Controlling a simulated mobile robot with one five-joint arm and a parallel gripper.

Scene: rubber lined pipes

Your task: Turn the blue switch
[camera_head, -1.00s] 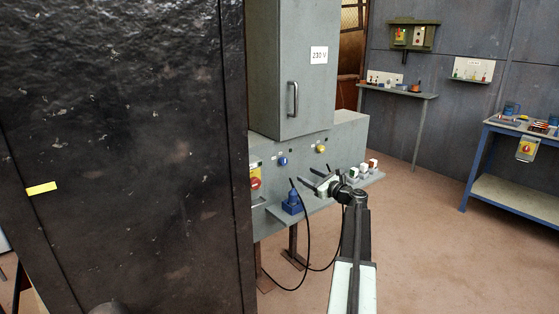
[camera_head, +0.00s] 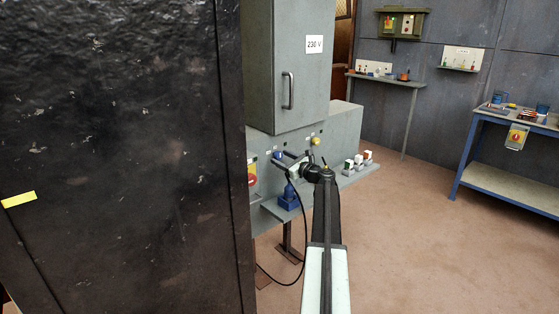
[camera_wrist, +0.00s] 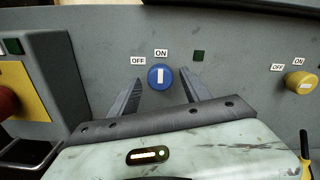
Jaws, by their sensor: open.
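The blue switch (camera_wrist: 160,77) is a round knob with a white bar on the grey panel, under labels OFF and ON. The bar stands about upright, below the ON label. In the wrist view my gripper (camera_wrist: 159,88) is open, with one finger on each side of the knob. I cannot tell whether either finger touches it. In the head view the blue switch (camera_head: 278,155) shows partly behind my gripper (camera_head: 280,160), which is at the panel.
A yellow knob (camera_wrist: 300,82) is to the right and a red knob on a yellow plate (camera_wrist: 22,92) to the left. A blue device (camera_head: 289,198) with a black cable stands on the ledge below. A large black cabinet (camera_head: 120,150) fills the left.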

